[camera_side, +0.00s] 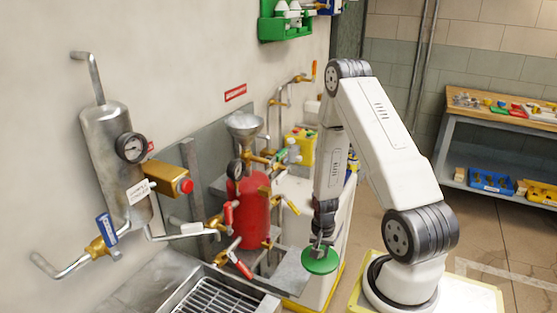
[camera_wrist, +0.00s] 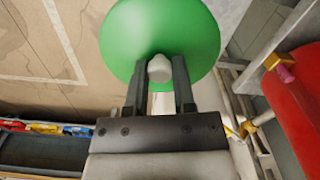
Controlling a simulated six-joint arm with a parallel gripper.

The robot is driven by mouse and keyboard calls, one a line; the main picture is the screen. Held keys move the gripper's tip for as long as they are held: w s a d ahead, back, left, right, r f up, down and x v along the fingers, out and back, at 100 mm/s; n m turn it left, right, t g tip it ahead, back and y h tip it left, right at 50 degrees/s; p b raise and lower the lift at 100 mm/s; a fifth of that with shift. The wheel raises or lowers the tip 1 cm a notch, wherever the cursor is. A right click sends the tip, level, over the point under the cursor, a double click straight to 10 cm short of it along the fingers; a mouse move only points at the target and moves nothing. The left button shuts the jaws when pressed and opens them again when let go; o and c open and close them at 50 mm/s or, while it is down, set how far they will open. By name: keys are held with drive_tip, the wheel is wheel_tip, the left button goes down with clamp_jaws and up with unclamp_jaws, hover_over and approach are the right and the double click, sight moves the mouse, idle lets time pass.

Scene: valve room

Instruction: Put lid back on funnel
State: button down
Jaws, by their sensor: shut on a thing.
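The lid is a green disc (camera_side: 320,261) with a pale knob, low in front of my arm in the side view. My gripper (camera_side: 320,243) points down and is shut on the lid's knob. In the wrist view the green lid (camera_wrist: 160,35) fills the top middle, and the two dark fingers of my gripper (camera_wrist: 160,75) stand on either side of the knob. The metal funnel (camera_side: 244,124) stands on top of the red tank's pipework, up and to the left of the lid. Its wide mouth faces up and appears uncovered.
A red tank (camera_side: 251,208) with brass valves and pipes stands left of my gripper. A pressure vessel (camera_side: 112,160) with a gauge hangs on the left wall. A metal grate (camera_side: 215,297) lies at the bottom. A workbench (camera_side: 500,120) with parts stands at the right.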

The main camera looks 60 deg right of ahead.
drive_tip(key=w+d+r, duration=0.7)
drive_tip(key=d+r, duration=0.1)
drive_tip(key=d, duration=0.2)
drive_tip(key=w+d+r, duration=0.7)
drive_tip(key=d+r, duration=0.1)
drive_tip(key=d, duration=0.2)
drive_tip(key=w+a+r, duration=0.1)
drive_tip(key=w+r, duration=0.3)
drive_tip(key=r, duration=0.3)
drive_tip(key=w+a+r+m, duration=0.1)
drive_tip(key=w+r, duration=0.2)
drive_tip(key=r, duration=0.5)
drive_tip(key=w+a+r, duration=0.2)
drive_tip(key=w+r, duration=0.2)
drive_tip(key=r, duration=0.3)
drive_tip(key=w+a+r+n, duration=0.1)
drive_tip(key=w+a+r, duration=0.1)
drive_tip(key=a+r, duration=0.6)
drive_tip(key=a, duration=0.3)
drive_tip(key=shift+a, duration=0.4)
drive_tip(key=shift+w+f, duration=0.1)
drive_tip(key=shift+f, duration=0.15)
drive_tip(key=shift+f, duration=1.8)
